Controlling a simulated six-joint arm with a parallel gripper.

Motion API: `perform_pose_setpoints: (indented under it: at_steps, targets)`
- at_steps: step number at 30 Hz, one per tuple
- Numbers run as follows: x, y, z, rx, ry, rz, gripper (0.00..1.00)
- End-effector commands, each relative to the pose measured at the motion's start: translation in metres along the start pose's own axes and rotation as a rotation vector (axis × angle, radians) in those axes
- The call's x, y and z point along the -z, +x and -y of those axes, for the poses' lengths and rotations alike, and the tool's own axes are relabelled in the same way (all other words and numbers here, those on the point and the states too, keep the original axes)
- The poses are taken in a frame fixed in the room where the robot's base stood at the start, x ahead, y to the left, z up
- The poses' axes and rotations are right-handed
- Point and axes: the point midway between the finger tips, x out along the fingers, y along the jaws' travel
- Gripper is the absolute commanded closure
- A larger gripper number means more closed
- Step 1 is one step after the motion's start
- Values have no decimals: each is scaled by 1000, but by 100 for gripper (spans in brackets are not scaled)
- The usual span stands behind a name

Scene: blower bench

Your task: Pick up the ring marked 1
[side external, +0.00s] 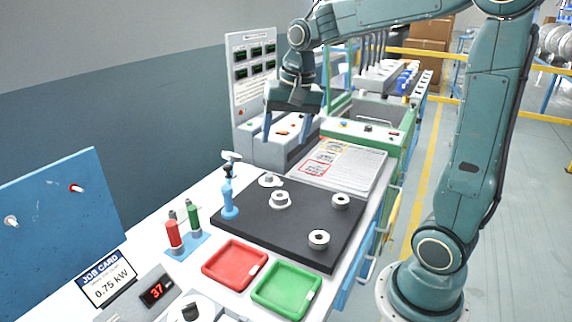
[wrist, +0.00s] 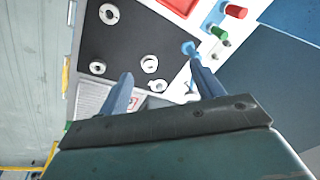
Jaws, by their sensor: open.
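Several pale metal rings lie apart on the black mat (side external: 258,222). One ring (side external: 319,239) is near the front right and also shows in the wrist view (wrist: 109,14). A second ring (side external: 340,201) lies at the right (wrist: 97,67). A taller-looking ring (side external: 280,203) is near the middle (wrist: 149,63), and a flatter piece (side external: 270,181) lies at the back (wrist: 157,86). I cannot read a mark 1 on any of them. My gripper (side external: 287,128) is open and empty, raised above and behind the mat's back edge; its two blue fingers (wrist: 161,70) point toward the mat.
A blue upright tool (side external: 228,195) stands at the mat's left edge. Red and green cylinders (side external: 183,228) stand to its left. A red tray (side external: 235,265) and a green tray (side external: 287,290) lie in front. A printed sheet (side external: 343,164) and a grey panel unit (side external: 254,85) are behind.

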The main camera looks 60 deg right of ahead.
Motion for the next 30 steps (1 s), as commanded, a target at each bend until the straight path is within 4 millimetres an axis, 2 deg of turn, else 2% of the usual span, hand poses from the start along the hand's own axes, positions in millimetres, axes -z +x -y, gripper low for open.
perform_pose_setpoints:
  at_steps: [3,10,18,24,30]
  targets:
    - [26,17,-1,-21,106,33,34]
    - [72,51,-9,-60,311,86,34]
    - [121,102,-30,-110,549,146,34]
    - [146,134,-48,-142,690,178,34]
    - [155,147,-56,-155,750,191,34]
